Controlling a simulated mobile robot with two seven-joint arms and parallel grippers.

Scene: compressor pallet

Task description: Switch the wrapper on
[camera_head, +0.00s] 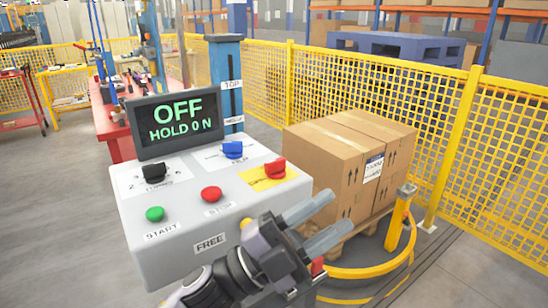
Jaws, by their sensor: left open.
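The wrapper's control box (150,250) is a light grey console with a sloped top. Its dark screen (176,124) reads "OFF" and "HOLD ON" in green. A red rotary switch (275,170) sits on a yellow plate at the top right. A black knob (153,173) and a blue knob (232,150) are on white plates. Below are a green START button (155,214) and a red STOP button (211,194). My left gripper (331,218) is open and empty, at the box's front right corner, apart from the switch and buttons. My right gripper is not in view.
Stacked cardboard boxes (335,165) stand on a pallet behind the gripper, beside a yellow post (398,222) and a curved yellow rail (365,272). Yellow mesh fencing (500,160) runs behind. A red workbench (112,120) is at the back left. Floor at left is clear.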

